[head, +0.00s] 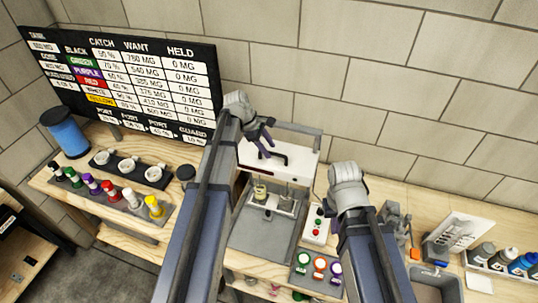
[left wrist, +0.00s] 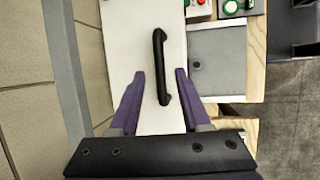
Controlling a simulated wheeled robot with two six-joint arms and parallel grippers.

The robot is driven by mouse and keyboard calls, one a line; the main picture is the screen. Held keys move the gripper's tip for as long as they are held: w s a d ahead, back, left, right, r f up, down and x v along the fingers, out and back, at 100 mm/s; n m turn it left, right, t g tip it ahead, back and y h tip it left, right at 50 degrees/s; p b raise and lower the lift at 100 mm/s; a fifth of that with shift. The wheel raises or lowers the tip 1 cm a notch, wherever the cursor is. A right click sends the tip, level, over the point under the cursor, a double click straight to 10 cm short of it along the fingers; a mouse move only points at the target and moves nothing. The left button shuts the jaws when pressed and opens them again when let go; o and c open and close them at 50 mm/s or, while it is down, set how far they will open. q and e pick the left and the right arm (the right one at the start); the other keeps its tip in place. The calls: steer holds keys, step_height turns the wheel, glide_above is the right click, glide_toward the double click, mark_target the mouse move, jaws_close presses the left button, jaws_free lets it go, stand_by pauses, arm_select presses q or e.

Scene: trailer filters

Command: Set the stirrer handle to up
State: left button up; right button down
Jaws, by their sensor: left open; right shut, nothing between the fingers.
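The stirrer handle is a black bar (head: 279,158) on the front of a white machine housing (head: 300,145) in the middle of the bench. In the left wrist view the handle (left wrist: 158,60) runs lengthwise on the white face, slightly bent at its ends. My left gripper (head: 266,146) is at the left part of the housing, close to the handle. Its purple fingers are open in the left wrist view (left wrist: 160,75), one on each side of the handle's lower end, with gaps. My right arm ends at a grey wrist right of the housing; its fingers are hidden.
Below the housing is a grey plate (head: 262,233) with a small cup (head: 260,192). A button box (head: 318,225) stands to its right. A dose board (head: 130,80) stands behind at left, with several coloured bottles in front. Tools and bottles fill the right side.

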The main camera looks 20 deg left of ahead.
arm_select(q)
steer(key=shift+d+f, duration=0.2)
steer(key=shift+f, duration=0.25)
steer(key=shift+c, duration=0.4)
jaws_close()
steer(key=shift+w, duration=0.1)
stand_by(0.6)
